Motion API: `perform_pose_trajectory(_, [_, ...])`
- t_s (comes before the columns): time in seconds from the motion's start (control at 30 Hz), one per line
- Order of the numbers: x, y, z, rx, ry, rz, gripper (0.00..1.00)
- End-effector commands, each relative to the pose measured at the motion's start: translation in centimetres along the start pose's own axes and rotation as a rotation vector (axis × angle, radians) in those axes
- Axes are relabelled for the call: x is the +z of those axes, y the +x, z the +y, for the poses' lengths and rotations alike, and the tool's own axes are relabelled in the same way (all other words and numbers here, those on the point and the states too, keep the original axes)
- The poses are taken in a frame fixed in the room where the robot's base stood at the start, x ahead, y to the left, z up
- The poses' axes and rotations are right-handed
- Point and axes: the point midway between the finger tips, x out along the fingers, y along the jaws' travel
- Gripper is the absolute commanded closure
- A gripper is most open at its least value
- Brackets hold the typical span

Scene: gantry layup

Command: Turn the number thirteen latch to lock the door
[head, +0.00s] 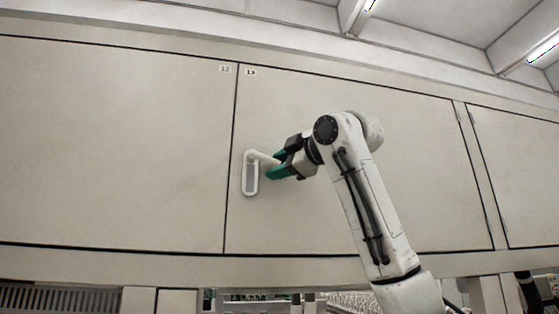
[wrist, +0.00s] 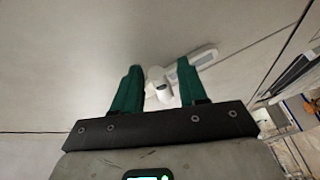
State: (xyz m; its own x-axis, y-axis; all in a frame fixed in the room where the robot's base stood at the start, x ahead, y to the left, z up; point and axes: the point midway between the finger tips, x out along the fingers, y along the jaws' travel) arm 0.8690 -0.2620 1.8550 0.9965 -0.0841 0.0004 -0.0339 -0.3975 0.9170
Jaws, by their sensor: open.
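The white latch (head: 250,158) is on the left part of the pale door panel (head: 430,190) marked 13 (head: 250,72). Its oval plate stands upright, and its handle sticks out from the top to the right, slanting slightly down. My gripper (head: 273,166), with green fingers, is open at the handle's right end. In the wrist view, the handle end (wrist: 158,86) shows between the two fingers, with a gap on the left finger's side. The right finger hides part of the plate (wrist: 205,54). Contact with the right finger cannot be told.
A second pale panel (head: 120,150) lies left of the seam, with a fainter label (head: 225,69). Another panel (head: 520,170) is at the right. Below the panels are a vent grille (head: 55,298) and open gaps. The door face around the latch is clear.

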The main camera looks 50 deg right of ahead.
Motion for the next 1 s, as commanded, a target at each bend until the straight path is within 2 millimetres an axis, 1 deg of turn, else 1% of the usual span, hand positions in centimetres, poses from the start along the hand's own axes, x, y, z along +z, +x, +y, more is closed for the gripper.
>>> perform_pose_trajectory(0.27, [0.02, 0.20, -0.06, 0.000, 0.000, 0.000, 0.58])
perform_pose_trajectory(0.37, [0.02, 0.20, -0.06, -0.001, 0.000, 0.000, 0.65])
perform_pose_trajectory(0.7, [0.02, 0.18, -0.05, -0.001, 0.000, 0.000, 0.98])
perform_pose_trajectory(0.73, [0.01, 0.18, -0.05, 0.000, 0.000, 0.000, 1.00])
perform_pose_trajectory(1.0, [0.00, 0.17, -0.04, 0.000, 0.000, 0.000, 1.00])
